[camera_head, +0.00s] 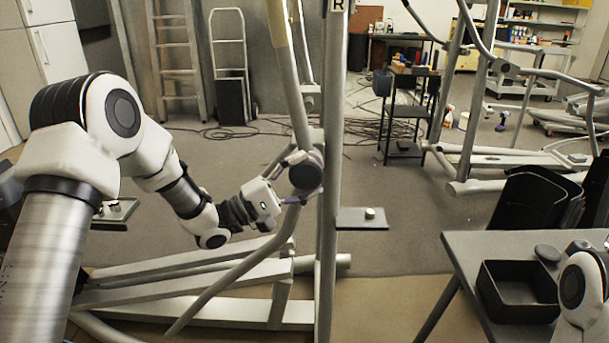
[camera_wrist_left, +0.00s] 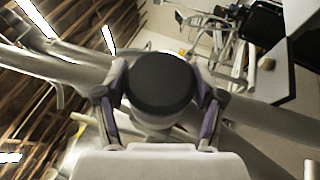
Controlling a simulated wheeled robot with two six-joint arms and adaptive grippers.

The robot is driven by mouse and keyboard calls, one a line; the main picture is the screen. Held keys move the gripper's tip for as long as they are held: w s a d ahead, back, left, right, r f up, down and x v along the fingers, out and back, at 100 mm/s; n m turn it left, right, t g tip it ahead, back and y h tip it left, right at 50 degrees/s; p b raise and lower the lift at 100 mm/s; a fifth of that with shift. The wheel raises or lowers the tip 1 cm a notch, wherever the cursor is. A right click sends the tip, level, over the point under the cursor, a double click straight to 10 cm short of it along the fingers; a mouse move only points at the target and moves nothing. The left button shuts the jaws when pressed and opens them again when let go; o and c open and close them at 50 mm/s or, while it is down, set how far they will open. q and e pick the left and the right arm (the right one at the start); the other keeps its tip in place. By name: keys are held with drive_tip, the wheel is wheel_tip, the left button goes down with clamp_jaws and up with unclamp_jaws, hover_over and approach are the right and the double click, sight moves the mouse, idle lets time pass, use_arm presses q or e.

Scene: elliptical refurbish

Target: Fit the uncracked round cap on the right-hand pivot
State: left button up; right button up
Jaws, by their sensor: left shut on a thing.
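A dark round cap (camera_head: 306,174) is held by my left gripper (camera_head: 290,188) beside the upright post of the elliptical frame (camera_head: 329,220). In the left wrist view the cap (camera_wrist_left: 160,83) sits between the two purple-padded fingers (camera_wrist_left: 162,92), its smooth dark face showing no visible crack. A pale round part (camera_wrist_left: 155,122) shows just below the cap. The cap covers the pivot area, so I cannot tell whether it is seated or only in front. My right gripper is out of view.
A grey table (camera_head: 470,250) at right holds a black open bin (camera_head: 518,292) and another dark round cap (camera_head: 547,252). Frame rails cross the floor below my left arm.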

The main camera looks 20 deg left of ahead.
use_arm(q)
drive_tip(key=o, duration=1.6)
drive_tip(key=v, duration=1.2)
drive_tip(key=shift+w, duration=0.1)
